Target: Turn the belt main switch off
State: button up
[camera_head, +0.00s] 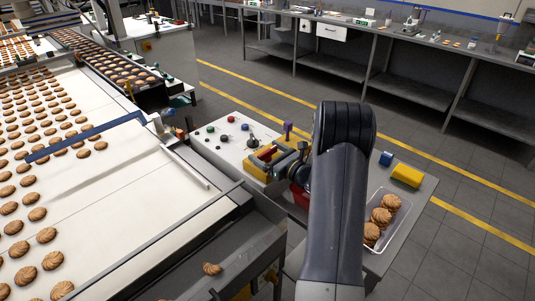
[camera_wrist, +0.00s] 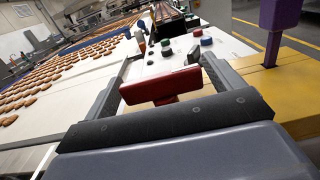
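The belt main switch has a red handle (camera_wrist: 160,86) and sits in the middle of the wrist view. It also shows in the head view as a red bar (camera_head: 266,152) by a yellow base (camera_head: 254,168). My gripper (camera_wrist: 166,60) is open, with one finger on each side of the red handle. The handle lies crosswise between the fingers and spans most of the gap; I cannot tell if either finger touches it. In the head view my gripper (camera_head: 280,156) is partly hidden by my arm.
A white control panel (camera_head: 222,151) with coloured buttons lies left of the switch. A purple post (camera_head: 288,128) stands close by. A clear tray (camera_head: 398,222) of biscuits, a yellow block (camera_head: 407,175) and a blue block (camera_head: 386,158) lie to the right. The biscuit belt (camera_head: 110,190) is at left.

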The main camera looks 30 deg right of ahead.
jog(key=shift+o, duration=0.9)
jog(key=shift+s+d+f, duration=0.1)
jog(key=shift+s, duration=0.1)
jog(key=b+v, duration=0.3)
jog(key=v, duration=0.7)
jog(key=shift+s, duration=0.15)
jog(key=p+x, duration=0.3)
jog(key=x, duration=0.8)
jog(key=shift+d+r+n+y+p, duration=0.1)
jog(key=shift+r+n+y+p, duration=0.1)
jog(key=shift+n+y+p, duration=0.35)
jog(key=shift+g+y+p, duration=0.25)
jog(key=shift+g+p, duration=0.05)
